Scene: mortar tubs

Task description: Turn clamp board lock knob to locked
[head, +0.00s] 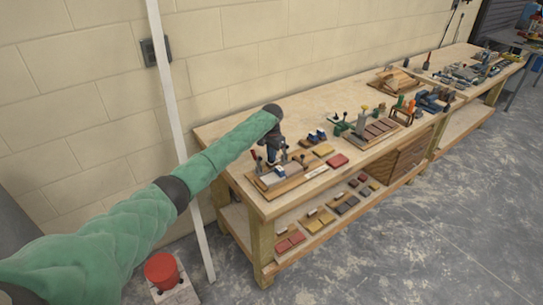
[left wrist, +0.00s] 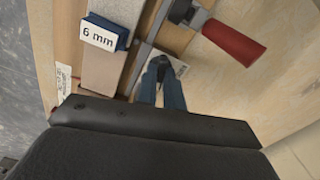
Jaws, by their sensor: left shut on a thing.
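The wooden clamp board (head: 291,183) lies at the near left end of the workbench, with a light workpiece and toggle clamps on it. In the left wrist view a strip of the board (left wrist: 176,38) shows beside a clamp with a red handle (left wrist: 235,42). A blue block marked "6 mm" (left wrist: 102,33) sits on the light workpiece. My left gripper (left wrist: 164,68) points down at the board, its blue fingers close together. They are shut on a small dark part, seemingly the lock knob, mostly hidden between the fingertips. Its turn position cannot be read. My right gripper is not in view.
The workbench (head: 233,128) runs along a block wall. Yellow and red blocks (head: 337,160) lie right of the board. Another fixture (head: 375,131) and several tools stand farther along. The lower shelf (head: 325,222) holds several small blocks. The clamp's red handle is close to my left fingers.

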